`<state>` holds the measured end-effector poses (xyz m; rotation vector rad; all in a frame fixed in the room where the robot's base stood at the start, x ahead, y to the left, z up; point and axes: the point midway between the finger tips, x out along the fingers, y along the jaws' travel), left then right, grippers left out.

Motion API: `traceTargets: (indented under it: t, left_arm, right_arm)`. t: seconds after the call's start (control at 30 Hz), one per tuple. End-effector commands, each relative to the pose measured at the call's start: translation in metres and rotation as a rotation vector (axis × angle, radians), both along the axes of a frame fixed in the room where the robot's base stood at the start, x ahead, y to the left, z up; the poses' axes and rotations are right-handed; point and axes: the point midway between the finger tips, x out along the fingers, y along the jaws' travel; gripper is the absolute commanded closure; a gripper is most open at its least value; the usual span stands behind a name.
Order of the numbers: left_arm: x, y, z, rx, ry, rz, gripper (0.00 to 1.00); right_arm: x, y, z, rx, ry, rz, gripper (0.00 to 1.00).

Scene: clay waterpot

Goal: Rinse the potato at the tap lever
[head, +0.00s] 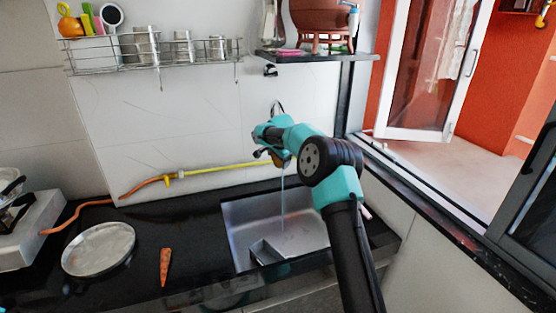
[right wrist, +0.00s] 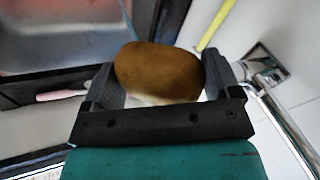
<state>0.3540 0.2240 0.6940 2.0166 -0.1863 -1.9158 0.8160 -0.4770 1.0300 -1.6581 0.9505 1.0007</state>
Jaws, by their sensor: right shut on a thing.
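My right gripper (head: 270,153) reaches over the sink (head: 240,231) at the tap. In the right wrist view my right gripper (right wrist: 172,85) is shut on the brown potato (right wrist: 158,70), held between its two fingers. In the head view the potato (head: 281,160) is mostly hidden by my gripper. The tap (head: 277,106) shows only in part behind my gripper. A thin stream of water (head: 282,205) falls below the gripper into the sink. I cannot make out the tap lever clearly. My left gripper is not in view.
A round metal plate (head: 98,250) and a carrot (head: 166,266) lie on the black counter left of the sink. A yellow and orange hose (head: 205,170) runs along the wall. A wire rack (head: 150,60) and a shelf (head: 325,57) with a clay pot (head: 322,20) hang above.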

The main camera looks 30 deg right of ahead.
Motion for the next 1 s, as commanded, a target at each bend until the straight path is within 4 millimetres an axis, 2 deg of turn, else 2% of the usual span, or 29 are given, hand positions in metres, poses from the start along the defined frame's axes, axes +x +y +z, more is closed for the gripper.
traceTargets:
  t: [0.7, 1.0]
  left_arm:
    - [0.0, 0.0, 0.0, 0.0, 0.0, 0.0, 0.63]
    - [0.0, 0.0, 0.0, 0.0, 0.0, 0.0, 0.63]
  right_arm:
    - [-0.004, -0.006, 0.0, 0.0, 0.0, 0.0, 0.43]
    - [-0.015, 0.0, 0.001, 0.0, 0.0, 0.0, 0.43]
